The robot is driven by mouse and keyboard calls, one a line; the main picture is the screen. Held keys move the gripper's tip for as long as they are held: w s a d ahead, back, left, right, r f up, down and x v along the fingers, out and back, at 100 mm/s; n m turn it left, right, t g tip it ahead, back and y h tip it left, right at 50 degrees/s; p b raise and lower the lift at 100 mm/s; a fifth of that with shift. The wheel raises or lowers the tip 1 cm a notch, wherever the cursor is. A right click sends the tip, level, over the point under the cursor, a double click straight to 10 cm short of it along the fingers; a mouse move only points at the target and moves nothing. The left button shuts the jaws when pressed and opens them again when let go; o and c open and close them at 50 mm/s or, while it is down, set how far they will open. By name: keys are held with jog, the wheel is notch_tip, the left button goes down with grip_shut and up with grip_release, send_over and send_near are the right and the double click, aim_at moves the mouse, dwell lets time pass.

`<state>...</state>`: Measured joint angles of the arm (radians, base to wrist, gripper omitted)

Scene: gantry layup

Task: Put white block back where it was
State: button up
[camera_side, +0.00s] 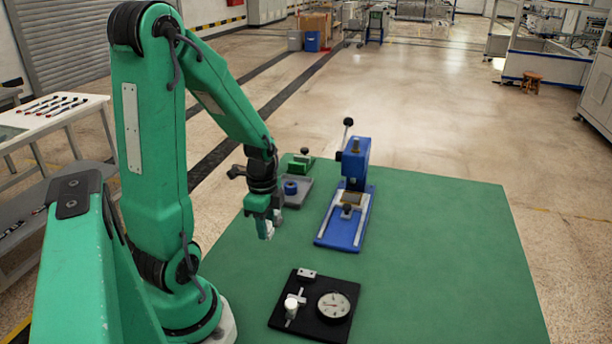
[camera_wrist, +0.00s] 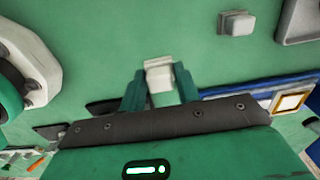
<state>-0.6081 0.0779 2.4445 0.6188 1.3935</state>
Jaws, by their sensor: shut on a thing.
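My gripper (camera_side: 267,230) hangs over the left part of the green mat and points down. In the wrist view my gripper (camera_wrist: 160,92) has its two green fingers closed on the white block (camera_wrist: 159,74), which shows between the fingertips. In the side view the block is small at the fingertips, and I cannot tell whether it touches the mat. A separate light grey block (camera_wrist: 236,23) lies on the mat a little way off; the gripper largely hides that spot in the side view.
A blue press (camera_side: 355,165) stands behind and right of my gripper. The mat's right side (camera_side: 450,260) is clear.

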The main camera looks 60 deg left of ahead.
aim_at(264, 247)
jog(key=shift+s+a+f, duration=0.1)
jog(key=shift+a+f, duration=0.25)
jog(key=shift+a, duration=0.25)
jog(key=shift+s+a+f, duration=0.1)
jog(key=shift+a+f, duration=0.25)
jog(key=shift+a, duration=0.2)
jog(key=shift+f, duration=2)
jog(key=shift+f, duration=0.15)
jog(key=o, duration=0.9)
jog(key=shift+o, duration=0.2)
notch_tip(264, 247, up, 12)
jog(key=shift+r, duration=0.2)
